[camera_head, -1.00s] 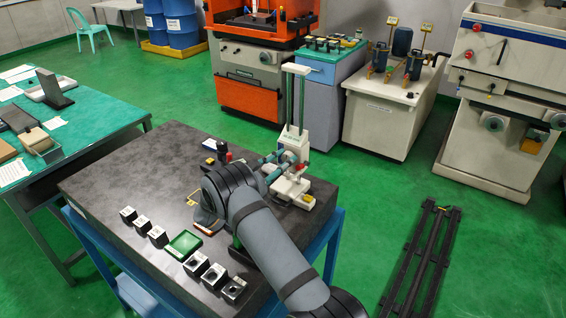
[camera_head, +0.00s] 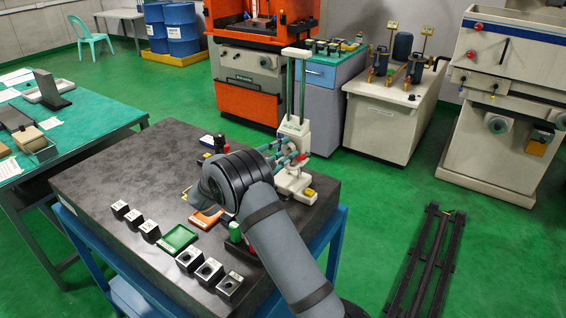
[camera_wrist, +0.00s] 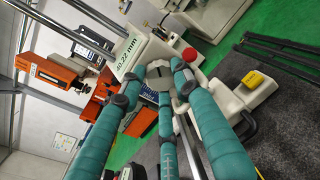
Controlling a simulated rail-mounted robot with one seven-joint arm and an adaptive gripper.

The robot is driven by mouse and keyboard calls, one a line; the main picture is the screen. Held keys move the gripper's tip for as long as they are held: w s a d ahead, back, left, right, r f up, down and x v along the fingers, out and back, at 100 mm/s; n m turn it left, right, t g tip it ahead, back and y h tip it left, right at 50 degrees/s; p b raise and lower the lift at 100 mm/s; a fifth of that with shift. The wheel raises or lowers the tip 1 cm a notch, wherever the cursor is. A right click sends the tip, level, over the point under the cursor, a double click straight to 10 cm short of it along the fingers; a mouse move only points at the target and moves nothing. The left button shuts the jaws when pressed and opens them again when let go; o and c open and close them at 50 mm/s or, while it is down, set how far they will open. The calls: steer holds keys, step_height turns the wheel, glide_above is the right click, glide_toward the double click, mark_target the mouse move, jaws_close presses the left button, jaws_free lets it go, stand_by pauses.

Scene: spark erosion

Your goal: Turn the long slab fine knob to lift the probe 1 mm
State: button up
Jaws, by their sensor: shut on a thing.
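The height gauge (camera_head: 293,128) stands at the far right of the dark stone table, with a pale column and base. In the wrist view its screen (camera_wrist: 131,57) reads about 40.22 mm. My gripper (camera_wrist: 158,80) has teal padded fingers with dark tips, closed around a small pale knob (camera_wrist: 160,71) below the screen. The fingers hide part of the knob, so its slab shape and angle are unclear. In the head view my gripper (camera_head: 290,158) reaches the gauge's front from the left. The probe cannot be made out.
On the stone table (camera_head: 110,165) are a green tray (camera_head: 180,239), several small metal blocks and an orange item (camera_head: 206,218). The table's middle is clear.

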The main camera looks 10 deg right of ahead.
steer(key=m+b, duration=0.1)
steer(key=b, duration=0.1)
steer(key=f+m+b, duration=0.1)
steer(key=m+b, duration=0.1)
steer(key=b, duration=0.1)
steer(key=shift+y, duration=0.3)
steer(key=m+b, duration=0.3)
steer(key=b, duration=0.3)
steer(key=shift+s+m, duration=0.1)
steer(key=shift+m, duration=0.2)
steer(key=m+b, duration=0.2)
steer(key=b, duration=0.3)
steer(key=shift+r+m+t+y, duration=0.15)
steer(key=shift+m+t+y, duration=0.25)
steer(key=shift+r+m+b, duration=0.25)
steer(key=shift+m+b, duration=0.45)
steer(key=shift+b, duration=0.5)
steer(key=shift+r, duration=0.1)
steer(key=o, duration=0.9)
